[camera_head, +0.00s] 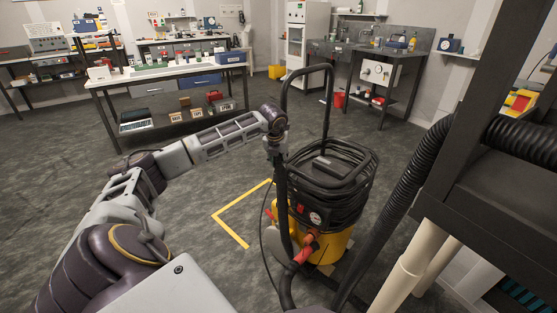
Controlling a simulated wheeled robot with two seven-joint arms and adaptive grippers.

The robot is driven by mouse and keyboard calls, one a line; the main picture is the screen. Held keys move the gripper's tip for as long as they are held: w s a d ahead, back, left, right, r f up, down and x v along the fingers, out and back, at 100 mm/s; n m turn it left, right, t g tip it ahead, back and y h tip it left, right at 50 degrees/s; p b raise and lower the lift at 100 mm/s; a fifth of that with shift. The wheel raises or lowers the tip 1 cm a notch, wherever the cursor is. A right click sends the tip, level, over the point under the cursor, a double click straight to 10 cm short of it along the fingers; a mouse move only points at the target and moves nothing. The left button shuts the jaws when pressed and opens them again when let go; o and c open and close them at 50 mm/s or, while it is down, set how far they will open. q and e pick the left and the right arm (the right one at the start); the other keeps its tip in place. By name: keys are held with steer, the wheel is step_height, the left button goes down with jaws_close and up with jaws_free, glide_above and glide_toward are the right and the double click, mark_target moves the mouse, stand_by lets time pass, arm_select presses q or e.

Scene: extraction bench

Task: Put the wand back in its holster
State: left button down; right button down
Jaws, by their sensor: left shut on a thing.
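A yellow and black vacuum extractor (338,250) stands on the floor right of centre, with a black looped handle (329,85) and a cable coiled on top. My left gripper (277,150) is shut on the upper part of a dark upright tube, which looks like the wand (281,190). The wand hangs down in front of the extractor's left side. Its lower end runs near the red hose fitting (302,254); I cannot tell whether they touch. I cannot make out the holster with certainty. My right gripper is not in view.
A black ribbed hose (408,185) crosses the right side, by a dark frame (460,185) and pale pipes (408,268). Yellow floor tape (230,229) marks a corner left of the extractor. Benches (165,75) stand behind; the floor between is clear.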

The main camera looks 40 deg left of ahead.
arm_select(q)
steer(key=shift+f+b, duration=0.6)
steer(key=shift+f, duration=0.45)
stand_by(0.4)
steer(key=c, duration=0.9)
jaws_free()
steer(key=shift+c, duration=0.2)
steer(key=shift+f, duration=0.1)
steer(key=v, duration=1.2)
steer(key=shift+d, duration=0.1)
